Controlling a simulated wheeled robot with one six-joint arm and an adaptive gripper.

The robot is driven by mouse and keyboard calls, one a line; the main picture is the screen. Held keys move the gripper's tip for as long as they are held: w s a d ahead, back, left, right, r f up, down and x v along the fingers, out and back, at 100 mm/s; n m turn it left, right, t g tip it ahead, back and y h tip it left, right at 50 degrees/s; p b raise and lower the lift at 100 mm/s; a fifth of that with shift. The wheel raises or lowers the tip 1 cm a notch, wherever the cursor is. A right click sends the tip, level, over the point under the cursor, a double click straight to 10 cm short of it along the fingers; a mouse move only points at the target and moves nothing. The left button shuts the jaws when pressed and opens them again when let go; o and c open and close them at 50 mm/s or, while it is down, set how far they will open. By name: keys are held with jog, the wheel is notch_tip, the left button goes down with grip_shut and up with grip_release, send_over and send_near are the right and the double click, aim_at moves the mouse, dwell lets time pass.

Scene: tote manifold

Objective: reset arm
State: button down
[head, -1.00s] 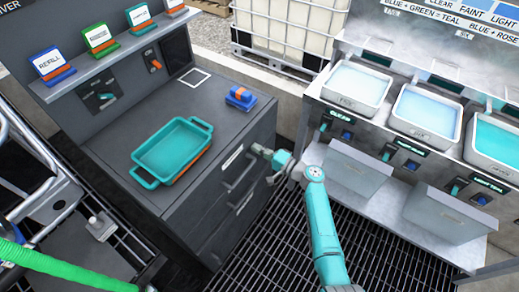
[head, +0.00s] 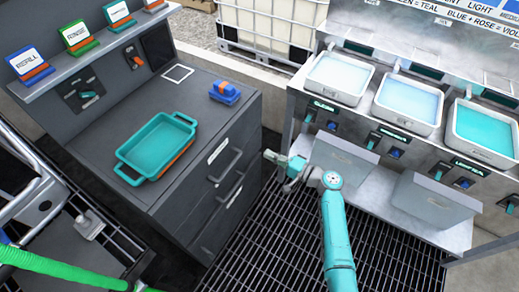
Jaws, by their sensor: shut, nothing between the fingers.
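My arm (head: 336,235) is teal and reaches up from the bottom of the head view, over the floor grating. My gripper (head: 268,156) is at its end, pointing left toward the dark cabinet's drawer front. It is shut with nothing in it. It appears to be beside the drawer handles and apart from them, though the exact gap is hard to tell.
A teal tray (head: 157,147) with handles and a blue and orange block (head: 224,92) sit on the cabinet top (head: 190,120). Drawer handles (head: 224,166) stick out near my gripper. Tubs of liquid (head: 340,78) stand on the right rack above grey bins (head: 340,160). A green hose (head: 60,267) crosses lower left.

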jog(key=shift+v, duration=1.2)
jog(key=shift+f, duration=0.1)
jog(key=s+d+f+h, duration=0.1)
jog(key=s+f+h, duration=0.3)
jog(key=s+f, duration=0.5)
jog(key=s+f+h, duration=0.4)
jog(key=s+f, duration=0.1)
jog(key=s, duration=0.8)
jog(key=s+d+r+n+h, duration=0.1)
jog(key=s+d+r+h, duration=0.1)
jog(key=s, duration=0.4)
jog(key=s+d+r+h, duration=0.1)
jog(key=s+d+h, duration=0.1)
jog(key=s, duration=0.5)
jog(key=s+d+r+n+t+h, duration=0.1)
jog(key=s+r+n+t, duration=0.1)
jog(key=s+r, duration=0.5)
jog(key=s+d+r+n+t+h, duration=0.1)
jog(key=s+r+n, duration=0.3)
jog(key=r, duration=1.3)
jog(key=s+d+t, duration=0.1)
jog(key=s, duration=0.2)
jog(key=shift+d+h, duration=0.2)
jog(key=shift+h, duration=0.1)
